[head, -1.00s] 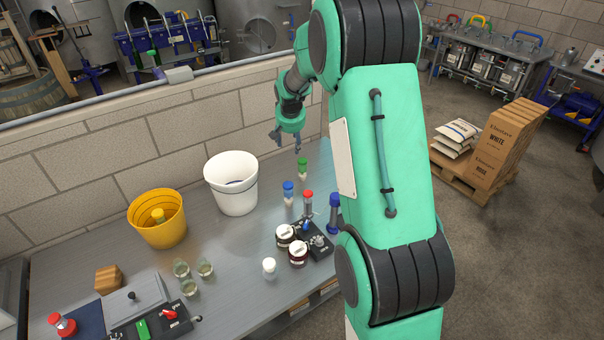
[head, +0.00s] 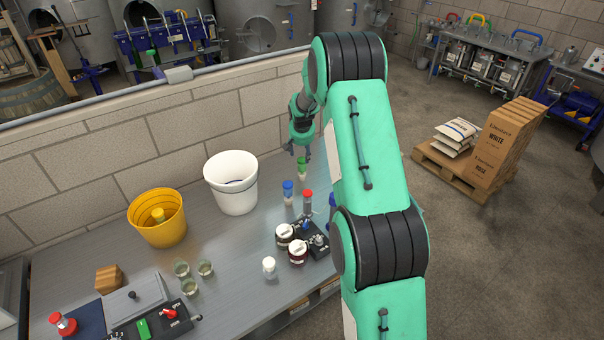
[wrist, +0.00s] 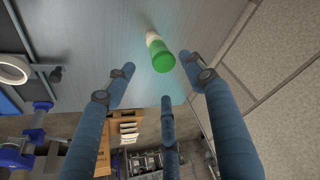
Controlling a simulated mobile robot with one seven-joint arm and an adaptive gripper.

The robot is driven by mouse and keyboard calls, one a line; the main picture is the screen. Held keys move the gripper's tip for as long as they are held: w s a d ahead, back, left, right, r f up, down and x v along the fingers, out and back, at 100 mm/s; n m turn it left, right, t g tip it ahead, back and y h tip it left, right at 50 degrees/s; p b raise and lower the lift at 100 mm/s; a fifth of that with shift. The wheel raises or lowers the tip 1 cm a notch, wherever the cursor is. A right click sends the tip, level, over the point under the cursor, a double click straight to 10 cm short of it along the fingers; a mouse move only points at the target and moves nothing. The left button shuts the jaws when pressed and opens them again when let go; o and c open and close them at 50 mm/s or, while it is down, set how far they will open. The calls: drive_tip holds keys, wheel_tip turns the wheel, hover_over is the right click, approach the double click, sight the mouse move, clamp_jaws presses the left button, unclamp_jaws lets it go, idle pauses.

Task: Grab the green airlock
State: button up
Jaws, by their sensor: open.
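The green airlock (head: 302,163) stands on the grey bench near the wall in the head view, with a green top and a pale lower part. In the wrist view the green airlock (wrist: 162,55) shows its green cap between and just beyond the fingertips. My gripper (head: 298,149) is right by the airlock's top in the head view. In the wrist view my gripper (wrist: 157,74) has its three blue-grey fingers spread apart with nothing between their pads. I cannot tell whether a finger touches the airlock.
A blue-capped item (head: 288,190) and a red-capped one (head: 307,200) stand nearby on the bench. Two dark jars (head: 298,252), a white bucket (head: 232,184) and a yellow bucket (head: 157,219) stand further off. The block wall (head: 130,148) runs close behind the airlock.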

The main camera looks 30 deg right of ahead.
sight(302, 161)
drive_tip(key=shift+b+x, duration=0.35)
drive_tip(key=shift+x, duration=3.95)
drive_tip(key=shift+f, duration=0.1)
drive_tip(key=shift+b+x, duration=0.3)
drive_tip(key=shift+x, duration=2.2)
drive_tip(key=c, duration=1.1)
